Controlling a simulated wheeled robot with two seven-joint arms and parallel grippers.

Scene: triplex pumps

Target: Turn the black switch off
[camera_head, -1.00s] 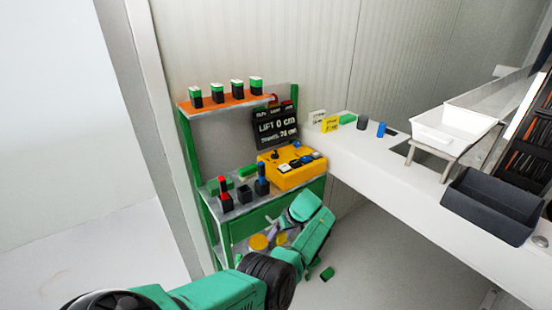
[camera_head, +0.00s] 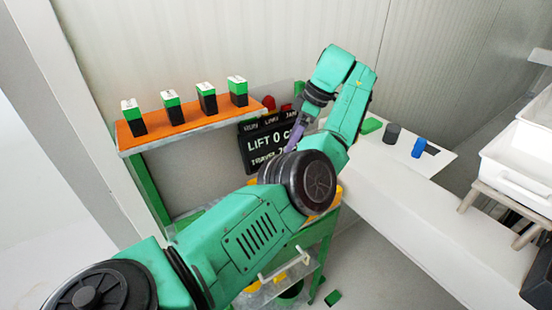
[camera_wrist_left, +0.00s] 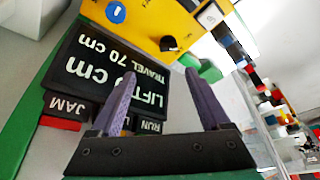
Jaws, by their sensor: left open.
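A yellow control box (camera_wrist_left: 143,22) shows at the top of the left wrist view. A black knob-like switch (camera_wrist_left: 168,43) sits near its edge, with a blue button (camera_wrist_left: 115,12) to its left. My left gripper (camera_wrist_left: 157,72) is open, its two purple fingers apart and empty, pointing toward the box with the switch beyond the fingertips. In the head view the left gripper (camera_head: 294,146) is in front of the black display, and my arm hides most of the box and the switch. My right gripper is not in view.
The black display (camera_head: 258,150) reads "LIFT 0 cm" and stands close to the fingers. An orange shelf (camera_head: 150,140) holds several green-black blocks. A white counter (camera_head: 410,215) to the right carries a dark cylinder (camera_head: 391,133) and a blue one (camera_head: 418,147).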

